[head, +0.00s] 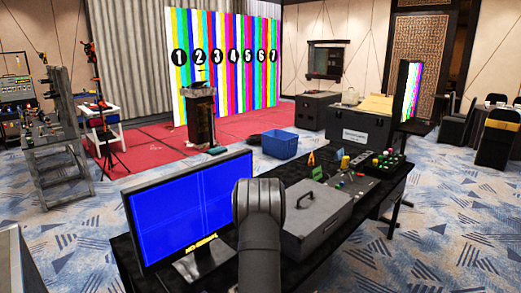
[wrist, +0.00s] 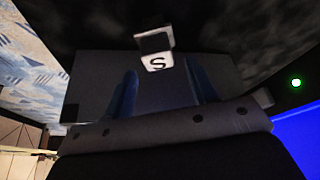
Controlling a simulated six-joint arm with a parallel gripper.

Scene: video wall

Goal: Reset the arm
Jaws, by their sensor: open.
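My gripper (wrist: 161,72) shows in the wrist view with its two dark blue fingers spread apart. No contact between fingers and block can be made out. In the head view my arm rises at the bottom middle in front of the desk, and the gripper itself is hidden there.
A monitor (head: 185,212) with a blue screen stands on the black desk (head: 325,238), left of my arm. A grey case (head: 312,215) and a control panel (head: 352,184) are on its right. A blue crate (head: 280,145) sits on the floor behind. A striped video wall (head: 225,95) stands farther back.

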